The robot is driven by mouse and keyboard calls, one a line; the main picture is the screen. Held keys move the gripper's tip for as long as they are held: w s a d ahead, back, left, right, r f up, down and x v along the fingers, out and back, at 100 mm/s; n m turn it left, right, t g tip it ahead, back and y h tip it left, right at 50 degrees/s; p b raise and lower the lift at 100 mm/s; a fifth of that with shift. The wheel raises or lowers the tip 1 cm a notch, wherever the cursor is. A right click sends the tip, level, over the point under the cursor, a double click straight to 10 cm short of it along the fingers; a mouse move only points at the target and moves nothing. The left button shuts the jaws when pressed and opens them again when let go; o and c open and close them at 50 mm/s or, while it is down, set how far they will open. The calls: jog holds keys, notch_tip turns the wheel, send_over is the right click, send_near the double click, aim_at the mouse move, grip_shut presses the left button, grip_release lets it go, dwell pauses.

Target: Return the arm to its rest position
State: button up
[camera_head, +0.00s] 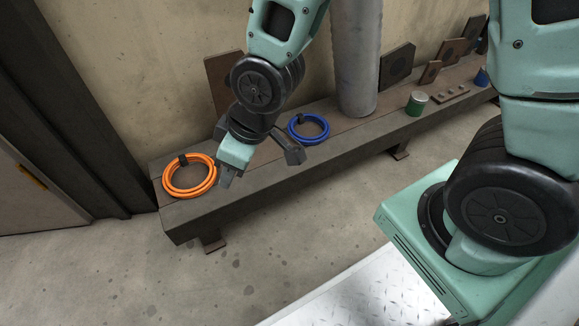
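My gripper (258,160) hangs in front of the bench, between the orange hose ring and the blue hose ring. Its dark fingers appear spread apart, with nothing seen held between them. My arm reaches out from the right side and bends down to the gripper from above. The orange ring (167,189) lies on the left end of the bench, beside the gripper and apart from it. The blue ring (326,128) lies on the bench to the right of the gripper.
A long dark bench (270,180) runs along the wall. A grey vertical pipe (357,55) stands behind my arm. A green can (417,103), a blue can (482,76) and several brown plates stand farther right. The concrete floor (260,270) in front is clear.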

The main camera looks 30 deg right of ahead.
jog(key=s+d+r+m+g+h, duration=0.1)
jog(key=s+d+r, duration=0.3)
jog(key=s+r, duration=0.5)
jog(key=s+g+h, duration=0.1)
jog(key=s, duration=0.2)
jog(key=shift+s+d+r+m+g+h, duration=0.15)
jog(key=shift+s+r+m+g+h, duration=0.15)
jog(key=shift+s+r+g+h, duration=0.1)
jog(key=shift+o, duration=0.2)
notch_tip(320, 180, up, 46)
jog(key=p, duration=4.6)
jog(key=shift+f, duration=0.25)
jog(key=shift+f, duration=0.1)
